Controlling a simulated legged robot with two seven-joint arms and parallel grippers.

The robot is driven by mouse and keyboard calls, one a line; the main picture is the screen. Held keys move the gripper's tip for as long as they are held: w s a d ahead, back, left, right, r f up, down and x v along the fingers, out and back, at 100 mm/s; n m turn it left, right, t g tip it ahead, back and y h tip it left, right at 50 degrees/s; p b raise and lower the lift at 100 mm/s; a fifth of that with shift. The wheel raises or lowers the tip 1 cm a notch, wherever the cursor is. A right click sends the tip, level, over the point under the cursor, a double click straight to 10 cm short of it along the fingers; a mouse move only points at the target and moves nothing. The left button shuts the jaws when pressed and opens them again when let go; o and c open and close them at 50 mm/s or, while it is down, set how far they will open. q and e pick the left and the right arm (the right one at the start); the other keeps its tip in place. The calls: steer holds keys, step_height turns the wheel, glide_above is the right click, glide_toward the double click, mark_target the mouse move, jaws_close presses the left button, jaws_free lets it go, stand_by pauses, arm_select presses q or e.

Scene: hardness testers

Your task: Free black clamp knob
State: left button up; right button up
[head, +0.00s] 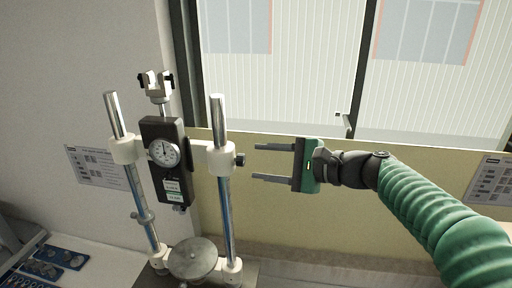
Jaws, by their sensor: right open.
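The hardness tester stand has two upright metal posts and a dark gauge body (174,188) with a round white dial (163,152) between them. A small black clamp knob (240,160) sticks out to the right from the white collar (219,157) on the right post. My right gripper (256,162) is open and empty, its two grey fingers pointing left toward the knob. The fingertips are just right of the knob, one above and one below its height. Whether they touch it cannot be told. My left gripper is not in view.
A round metal plate (193,258) sits at the stand's base between the posts. Blue trays (52,262) with round pieces lie at the lower left. A tan panel (300,215) stands behind my right arm, with a window above it. Printed sheets hang on both sides.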

mark_target(244, 161)
steer(key=x, duration=0.3)
steer(key=p+x, duration=0.1)
steer(key=x, duration=0.1)
steer(key=shift+s+a+r, duration=0.25)
steer(key=shift+s, duration=0.4)
steer(key=shift+s+d, duration=0.15)
steer(key=shift+d, duration=0.75)
steer(key=shift+c, duration=2.4)
steer(key=shift+a, duration=0.2)
jaws_close()
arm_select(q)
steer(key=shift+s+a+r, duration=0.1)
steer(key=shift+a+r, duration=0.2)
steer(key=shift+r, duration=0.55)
